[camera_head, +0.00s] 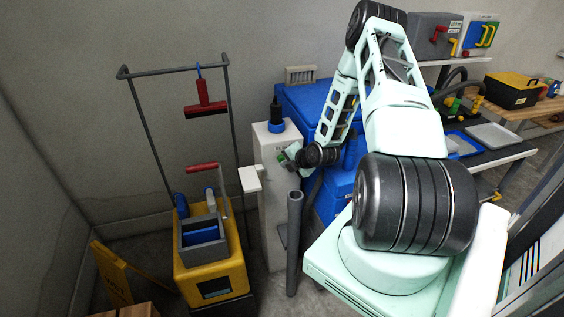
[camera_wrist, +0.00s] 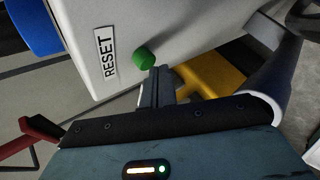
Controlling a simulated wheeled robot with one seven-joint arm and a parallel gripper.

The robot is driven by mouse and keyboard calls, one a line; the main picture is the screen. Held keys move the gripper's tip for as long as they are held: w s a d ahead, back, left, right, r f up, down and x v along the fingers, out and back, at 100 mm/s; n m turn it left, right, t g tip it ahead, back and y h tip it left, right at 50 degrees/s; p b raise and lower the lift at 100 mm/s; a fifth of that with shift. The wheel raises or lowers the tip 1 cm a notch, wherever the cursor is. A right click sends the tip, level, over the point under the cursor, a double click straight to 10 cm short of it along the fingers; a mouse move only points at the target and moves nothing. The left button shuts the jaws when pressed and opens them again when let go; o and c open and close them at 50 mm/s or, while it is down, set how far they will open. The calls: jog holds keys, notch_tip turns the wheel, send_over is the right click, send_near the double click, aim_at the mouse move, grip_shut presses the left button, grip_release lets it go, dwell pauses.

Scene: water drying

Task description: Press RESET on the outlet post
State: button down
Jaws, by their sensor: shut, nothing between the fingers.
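The outlet post (camera_head: 270,150) is a white upright box in the middle of the head view. In the wrist view its white face (camera_wrist: 190,25) carries a RESET label (camera_wrist: 106,52) and a round green button (camera_wrist: 143,58) beside it. My gripper (camera_wrist: 158,72) is shut and empty, its fingertips right at the lower right edge of the button. I cannot tell whether they touch it. In the head view my gripper (camera_head: 287,157) is at the post's upper right side, small and partly hidden by my wrist.
A yellow cart (camera_head: 210,275) with a grey caddy stands left of the post. A grey pipe (camera_head: 294,240) rises in front of it. Blue bins (camera_head: 300,98) stand behind and right. A dark bottle (camera_head: 276,112) with a blue base sits on top of the post.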

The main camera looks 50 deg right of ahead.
jog(key=shift+w+d, duration=0.3)
jog(key=shift+w, duration=0.15)
dwell(0.9)
jog(key=shift+s, duration=0.1)
jog(key=shift+s+a+b, duration=0.35)
jog(key=shift+s+a, duration=0.15)
jog(key=shift+s, duration=0.2)
jog(key=shift+s+a+b, duration=0.15)
jog(key=shift+s+a, duration=0.3)
jog(key=shift+s, duration=0.25)
jog(key=shift+s+a+b, duration=0.1)
jog(key=shift+s+a, duration=0.3)
jog(key=shift+s, duration=0.35)
jog(key=shift+s+a+b, duration=0.15)
jog(key=shift+s+a, duration=0.3)
jog(key=shift+s, duration=0.25)
